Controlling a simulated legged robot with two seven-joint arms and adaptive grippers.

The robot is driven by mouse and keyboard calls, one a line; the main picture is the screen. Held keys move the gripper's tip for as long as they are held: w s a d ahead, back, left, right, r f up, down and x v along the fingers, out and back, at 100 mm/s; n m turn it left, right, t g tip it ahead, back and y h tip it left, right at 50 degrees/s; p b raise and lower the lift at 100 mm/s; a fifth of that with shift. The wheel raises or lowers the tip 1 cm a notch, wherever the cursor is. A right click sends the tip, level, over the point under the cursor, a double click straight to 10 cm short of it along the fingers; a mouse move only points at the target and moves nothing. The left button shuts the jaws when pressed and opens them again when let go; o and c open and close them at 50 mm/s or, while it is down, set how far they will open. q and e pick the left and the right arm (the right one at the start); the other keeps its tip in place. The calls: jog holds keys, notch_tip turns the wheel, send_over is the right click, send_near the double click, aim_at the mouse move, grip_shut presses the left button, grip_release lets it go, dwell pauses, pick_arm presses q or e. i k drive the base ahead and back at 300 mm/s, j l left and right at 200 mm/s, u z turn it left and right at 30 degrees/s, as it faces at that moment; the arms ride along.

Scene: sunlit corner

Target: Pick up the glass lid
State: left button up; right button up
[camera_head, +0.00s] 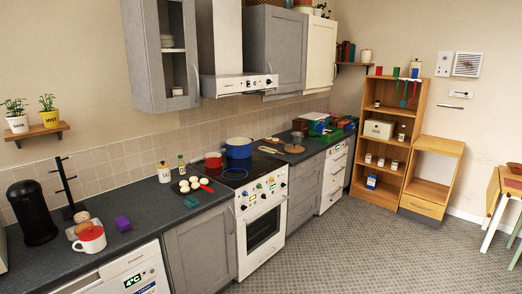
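I cannot make out a glass lid for certain in the head view. A blue pot (238,149) stands on the black cooktop (236,174) of the white stove. A smaller red pot (213,161) stands beside it, to its left. A white vessel with a red top (90,239) sits on the left counter. The pots are too small to tell whether a clear lid covers them. Neither of my grippers is in view.
The dark counter (140,228) holds a black bin (33,212), a purple block (123,223) and a pan with pale round items (191,186). A wooden shelf (388,178) stands at the back. The patterned floor (350,245) is clear.

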aim_at(293, 148)
jog(key=i+l+z, duration=0.3)
jog(key=i, duration=0.15)
jog(key=i+l+z, duration=0.15)
jog(key=i+z, duration=0.15)
jog(key=i, duration=0.2)
jog(key=i+z, duration=0.3)
jog(key=i, duration=0.2)
jog(key=i+l, duration=0.1)
jog(key=i, duration=0.55)
jog(key=i+u, duration=0.1)
jog(key=i, duration=0.55)
jog(key=i+l, duration=0.2)
jog(key=i, duration=0.45)
jog(key=j+u, duration=0.05)
